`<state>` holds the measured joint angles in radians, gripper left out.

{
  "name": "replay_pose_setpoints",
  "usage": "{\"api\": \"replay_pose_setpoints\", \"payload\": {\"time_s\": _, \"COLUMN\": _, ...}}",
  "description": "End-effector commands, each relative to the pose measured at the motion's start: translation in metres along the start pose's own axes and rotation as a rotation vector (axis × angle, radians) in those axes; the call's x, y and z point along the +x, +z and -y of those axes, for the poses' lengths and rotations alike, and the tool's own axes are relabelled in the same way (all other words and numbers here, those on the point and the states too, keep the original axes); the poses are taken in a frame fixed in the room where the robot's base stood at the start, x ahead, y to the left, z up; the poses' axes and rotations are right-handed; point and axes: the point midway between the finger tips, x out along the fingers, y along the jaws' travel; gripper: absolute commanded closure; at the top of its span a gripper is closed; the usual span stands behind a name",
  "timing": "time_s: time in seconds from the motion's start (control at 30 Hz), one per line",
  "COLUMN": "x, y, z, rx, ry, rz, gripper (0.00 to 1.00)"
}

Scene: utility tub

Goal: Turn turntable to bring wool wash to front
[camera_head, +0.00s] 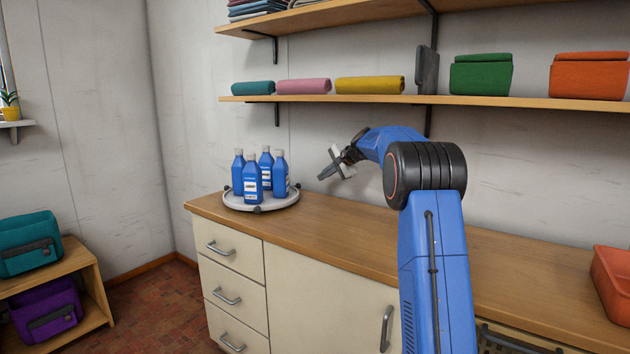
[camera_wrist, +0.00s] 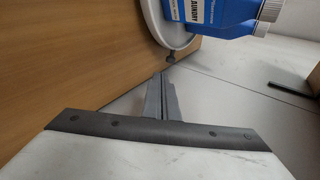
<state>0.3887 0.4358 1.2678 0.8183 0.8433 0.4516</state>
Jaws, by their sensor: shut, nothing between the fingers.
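A round white turntable (camera_head: 232,203) with dark knobs on its rim stands on the left end of the wooden counter. Several similar blue bottles with white labels stand on it; the front one (camera_head: 252,185) faces me. The labels are too small to tell which is the wool wash. In the wrist view, part of the turntable rim (camera_wrist: 150,22), one knob (camera_wrist: 171,57) and a blue bottle (camera_wrist: 232,14) show at the top. My gripper (camera_head: 321,177) is shut and empty, right of the turntable and apart from it. Its fingers (camera_wrist: 160,78) point toward the rim knob.
The wooden counter (camera_head: 330,225) is clear right of the turntable. A shelf (camera_head: 400,99) with rolled towels and green and orange bags runs above. An orange-red bin (camera_head: 612,280) sits at the counter's far right. The wall is close behind.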

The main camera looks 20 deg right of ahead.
Motion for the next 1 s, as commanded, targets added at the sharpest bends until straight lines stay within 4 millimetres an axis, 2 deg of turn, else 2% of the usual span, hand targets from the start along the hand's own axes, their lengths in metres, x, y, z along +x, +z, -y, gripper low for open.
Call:
{"api": "replay_pose_setpoints", "payload": {"time_s": 0.53, "x": 0.093, "y": 0.001, "z": 0.0, "rx": 0.0, "ry": 0.002, "rz": 0.003, "gripper": 1.0}}
{"api": "replay_pose_setpoints", "payload": {"time_s": 0.6, "x": 0.102, "y": 0.0, "z": 0.005, "rx": -0.001, "ry": 0.0, "rz": 0.002, "gripper": 1.0}}
{"api": "replay_pose_setpoints", "payload": {"time_s": 0.8, "x": 0.12, "y": 0.001, "z": 0.015, "rx": -0.002, "ry": 0.001, "rz": 0.002, "gripper": 1.0}}
{"api": "replay_pose_setpoints", "payload": {"time_s": 1.0, "x": 0.127, "y": 0.001, "z": 0.019, "rx": 0.0, "ry": 0.001, "rz": 0.002, "gripper": 1.0}}
